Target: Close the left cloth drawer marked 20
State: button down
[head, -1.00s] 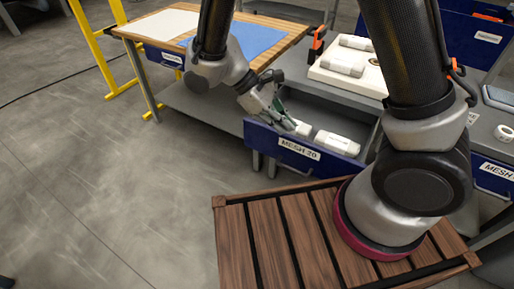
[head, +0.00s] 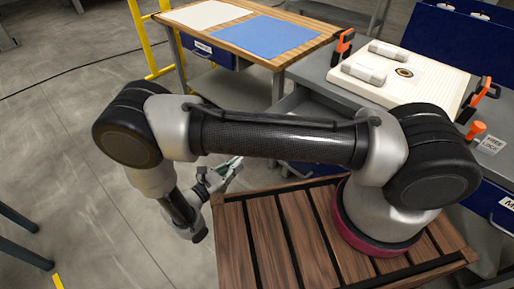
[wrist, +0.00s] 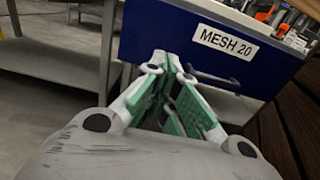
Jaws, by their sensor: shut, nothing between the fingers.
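The blue drawer front labelled MESH 20 (wrist: 183,38) fills the upper middle of the wrist view, with a dark bar handle (wrist: 212,78) below its label. In the head view my arm covers most of the drawer; a strip of its blue front (head: 312,171) shows below the arm. Its contents and how far it stands out are hidden. My gripper (wrist: 170,80), with green finger pads, is shut and empty in front of the drawer front, left of the handle. Contact cannot be told. My gripper also shows in the head view (head: 230,168), left of the drawer.
A wooden slatted platform (head: 290,235) lies under my arm's base. A grey bench holds a white board (head: 430,85) with rolls, and orange clamps (head: 343,45). A wooden table (head: 290,42) with a blue sheet stands behind.

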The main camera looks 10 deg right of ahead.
jog(key=x, duration=1.4)
